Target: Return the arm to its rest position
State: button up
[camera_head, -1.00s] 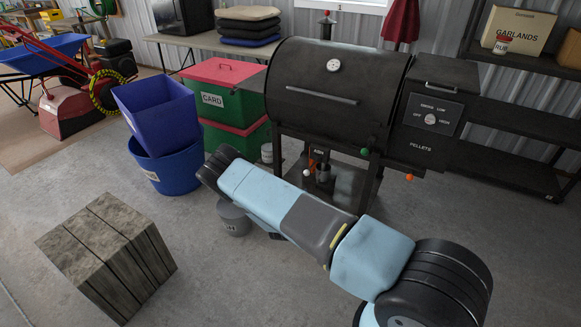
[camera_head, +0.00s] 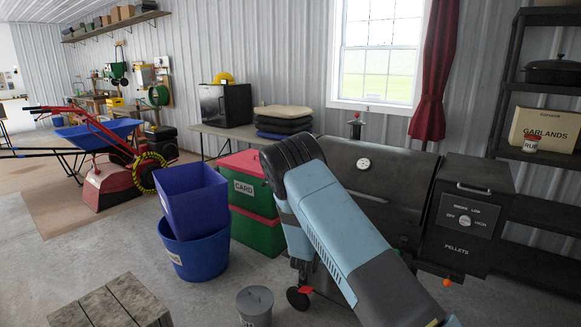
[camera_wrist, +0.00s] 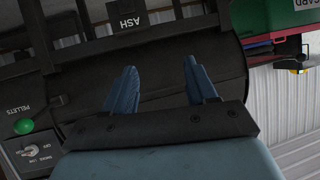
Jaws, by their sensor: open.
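My gripper (camera_wrist: 162,78) shows in the wrist view with its two blue fingers apart and nothing between them. Its fingers are in front of the dark grill (camera_wrist: 215,70), which appears upside down there. In the head view my blue and grey arm rises from the lower right and bends at a black joint, covering part of the grill (camera_head: 385,185). The gripper's fingertips cannot be made out in the head view.
A pellet hopper (camera_head: 465,215) adjoins the grill. Open floor lies at left.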

jog(key=s+r+g+y, duration=0.1)
jog(key=s+r+y, duration=0.1)
jog(key=r, duration=0.8)
jog(key=s+r+g+y, duration=0.1)
jog(key=s+r+y, duration=0.1)
jog(key=r, duration=0.8)
jog(key=s+d+r+n+g+y, duration=0.15)
jog(key=s+d+r, duration=0.25)
jog(key=s+r, duration=0.95)
jog(key=s+d+r+n, duration=0.1)
jog(key=s+d+r, duration=0.1)
jog(key=s, duration=0.9)
jog(key=s+d+r+n+g, duration=0.1)
jog(key=s+d+r, duration=0.2)
jog(key=s, duration=0.8)
jog(key=s+d+r+n+g, duration=0.1)
jog(key=s+d+r+n, duration=0.1)
jog(key=s+r, duration=0.4)
jog(key=s, duration=0.5)
jog(key=shift+s+d, duration=0.25)
jog(key=shift+s, duration=0.15)
jog(key=shift+d+r+g+h, duration=0.1)
jog(key=shift+g+h, duration=0.15)
